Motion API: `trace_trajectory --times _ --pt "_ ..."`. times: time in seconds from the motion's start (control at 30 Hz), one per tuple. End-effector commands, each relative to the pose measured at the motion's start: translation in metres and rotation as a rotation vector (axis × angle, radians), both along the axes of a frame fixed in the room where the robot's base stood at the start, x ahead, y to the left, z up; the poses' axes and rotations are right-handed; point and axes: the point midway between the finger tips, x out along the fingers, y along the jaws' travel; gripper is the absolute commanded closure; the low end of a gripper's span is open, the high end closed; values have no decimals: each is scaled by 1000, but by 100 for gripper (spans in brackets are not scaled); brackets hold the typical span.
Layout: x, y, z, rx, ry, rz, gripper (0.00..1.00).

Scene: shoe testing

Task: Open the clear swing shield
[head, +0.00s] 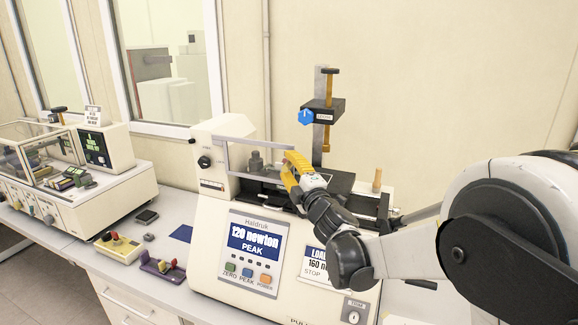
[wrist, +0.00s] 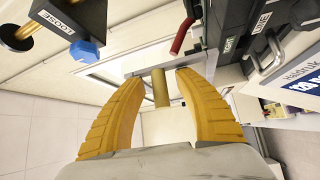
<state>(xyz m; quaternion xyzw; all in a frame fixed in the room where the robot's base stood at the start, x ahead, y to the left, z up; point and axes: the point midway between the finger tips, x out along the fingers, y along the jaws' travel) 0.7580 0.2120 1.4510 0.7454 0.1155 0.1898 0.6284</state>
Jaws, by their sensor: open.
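The clear swing shield (head: 258,143) shows as a thin grey frame with a see-through pane, over the front of the tester's work area in the head view. Its grey bar (wrist: 148,69) crosses just beyond my fingertips in the wrist view. A tan, post-like handle (wrist: 160,90) stands out from that bar, between my fingers. My gripper (head: 289,166) is at the right end of the shield, its yellow fingers apart on both sides of the post in the wrist view (wrist: 158,82). Contact cannot be told. The fingers hide the handle in the head view.
The tester (head: 213,218) reads 120 newton. A column with a blue knob (head: 306,117) rises behind my gripper, and a wooden peg (head: 377,180) stands right. A second machine (head: 118,150) stands left.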

Motion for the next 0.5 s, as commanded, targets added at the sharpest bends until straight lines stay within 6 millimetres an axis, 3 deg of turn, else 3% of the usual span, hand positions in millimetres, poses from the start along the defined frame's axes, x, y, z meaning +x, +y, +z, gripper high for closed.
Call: trace_trajectory --times 0.13,0.27,0.5 --pt "0 0 0 0 0 0 61" --pt "0 0 0 0 0 0 99" --pt "0 0 0 0 0 0 100"
